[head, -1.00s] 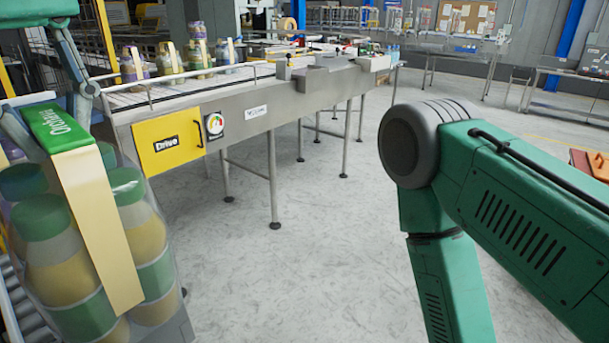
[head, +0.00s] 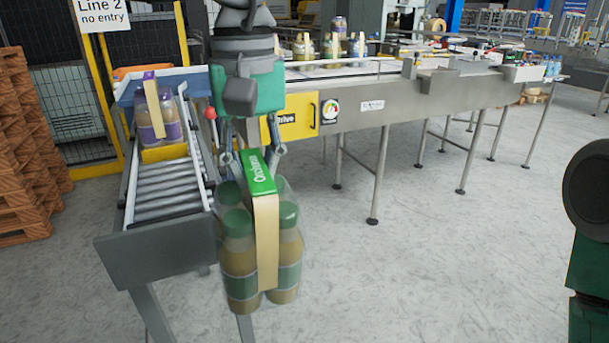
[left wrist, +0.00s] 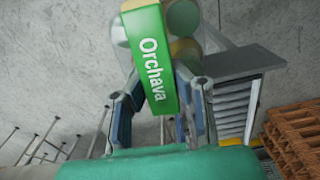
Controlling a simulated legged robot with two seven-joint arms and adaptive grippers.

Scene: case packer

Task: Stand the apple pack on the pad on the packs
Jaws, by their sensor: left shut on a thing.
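The apple pack (head: 240,258), clear-wrapped bottles with green caps and a tan strap, hangs upright in the middle of the head view. Its green "Orchava" top label also shows in the left wrist view (left wrist: 150,55). My left gripper (head: 251,160) is shut on the top of this pack, with a finger on each side of the label. The pack is in the air, in front of and right of the roller track's near end. I cannot make out the pad or packs under it in these views. My right gripper is out of view.
A roller track (head: 163,187) at left holds a purple-labelled pack (head: 156,118) behind a yellow block (head: 165,153). A conveyor with a yellow drive panel (head: 292,122) runs behind. Brown pallets (head: 25,150) are stacked at far left. The floor at right is open.

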